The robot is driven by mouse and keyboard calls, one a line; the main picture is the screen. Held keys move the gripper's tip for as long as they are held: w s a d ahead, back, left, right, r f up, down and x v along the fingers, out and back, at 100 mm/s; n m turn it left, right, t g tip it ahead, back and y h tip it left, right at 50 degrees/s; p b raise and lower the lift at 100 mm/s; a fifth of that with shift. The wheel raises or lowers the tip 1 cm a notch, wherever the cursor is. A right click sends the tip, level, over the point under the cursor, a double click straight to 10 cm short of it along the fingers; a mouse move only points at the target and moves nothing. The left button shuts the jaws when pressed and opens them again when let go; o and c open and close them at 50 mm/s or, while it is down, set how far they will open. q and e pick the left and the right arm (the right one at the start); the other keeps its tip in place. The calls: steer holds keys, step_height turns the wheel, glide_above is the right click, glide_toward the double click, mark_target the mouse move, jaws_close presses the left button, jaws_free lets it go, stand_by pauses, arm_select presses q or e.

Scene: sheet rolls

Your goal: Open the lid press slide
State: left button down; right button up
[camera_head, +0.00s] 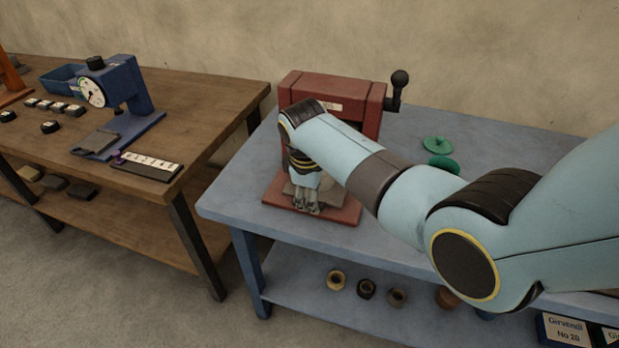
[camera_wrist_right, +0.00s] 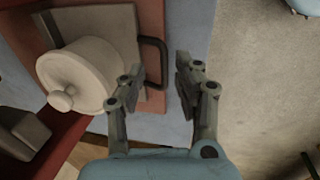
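The red lid press (camera_head: 335,92) stands on the blue table, with a black-knobbed lever on its right side. In the right wrist view its grey slide plate (camera_wrist_right: 118,22) has a dark loop handle (camera_wrist_right: 163,62) on its edge. A pale pot with a knobbed lid (camera_wrist_right: 82,75) is at the slide. My right gripper (camera_wrist_right: 158,75) is open, its two fingers on either side of the handle's outer part, with gaps; contact cannot be told. My left gripper is not in view.
Green lids (camera_head: 438,144) lie on the blue table (camera_head: 500,150) right of the press. Several rings (camera_head: 366,289) sit on the shelf below. A wooden bench (camera_head: 215,95) with a blue gauge press (camera_head: 122,85) stands at left, across a gap.

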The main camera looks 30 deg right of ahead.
step_height(320, 180, up, 10)
steer(key=s+a, duration=0.1)
steer(key=shift+a+f, duration=0.25)
steer(key=shift+a, duration=0.1)
steer(key=shift+s, duration=0.1)
